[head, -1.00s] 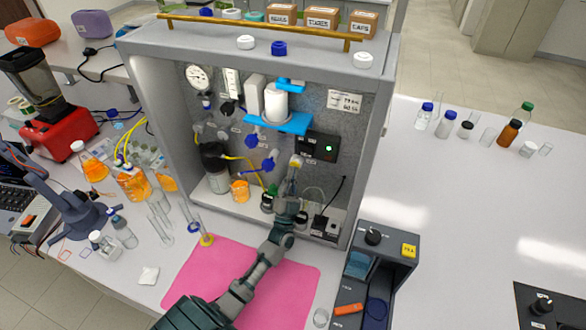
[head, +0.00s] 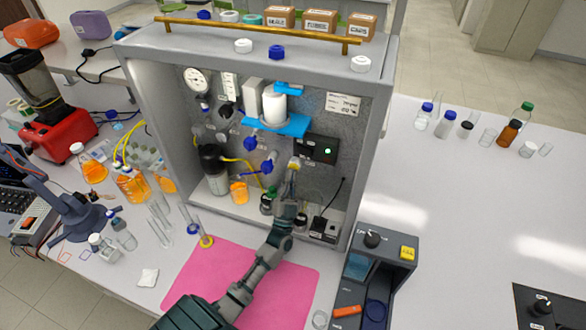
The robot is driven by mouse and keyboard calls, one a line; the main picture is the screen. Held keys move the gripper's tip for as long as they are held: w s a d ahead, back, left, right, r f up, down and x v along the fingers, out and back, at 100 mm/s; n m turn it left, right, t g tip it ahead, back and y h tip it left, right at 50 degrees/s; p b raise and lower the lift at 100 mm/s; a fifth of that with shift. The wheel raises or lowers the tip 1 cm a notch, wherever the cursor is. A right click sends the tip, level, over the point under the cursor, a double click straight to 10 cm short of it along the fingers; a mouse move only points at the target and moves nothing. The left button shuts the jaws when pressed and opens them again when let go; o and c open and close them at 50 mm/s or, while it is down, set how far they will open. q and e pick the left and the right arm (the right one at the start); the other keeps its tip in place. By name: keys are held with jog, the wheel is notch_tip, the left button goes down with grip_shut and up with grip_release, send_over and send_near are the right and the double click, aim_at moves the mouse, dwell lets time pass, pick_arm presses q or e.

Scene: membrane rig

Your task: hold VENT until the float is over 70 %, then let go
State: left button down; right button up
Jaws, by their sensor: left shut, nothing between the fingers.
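My left gripper (head: 291,176) reaches up from the bottom of the head view into the grey cabinet rig. It is shut and empty, with its tip close to the rig's back panel, below a black box with a lit green lamp (head: 327,151). I cannot tell whether the tip touches anything. The VENT label is too small to read, and the gripper may cover that control. A narrow white upright gauge (head: 229,86) stands at the panel's upper left; its float and reading are too small to make out. My right gripper is not in view.
A round dial (head: 195,81) and blue valve handles (head: 251,143) crowd the panel. An orange beaker (head: 239,193) and a dark-topped vessel (head: 213,170) stand on the rig floor. A pink mat (head: 205,272) lies in front. A grey device (head: 377,262) stands at the right.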

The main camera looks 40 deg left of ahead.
pick_arm(q)
jog(key=shift+s+f, duration=0.15)
jog(key=shift+s, duration=0.25)
jog(key=s+p, duration=0.1)
jog(key=s+d, duration=0.1)
jog(key=s, duration=0.1)
jog(key=s+p, duration=0.1)
jog(key=shift+s+d+p, duration=0.3)
jog(key=shift+s+d, duration=0.05)
jog(key=shift+s, duration=0.05)
jog(key=shift+f, duration=0.1)
dwell(0.4)
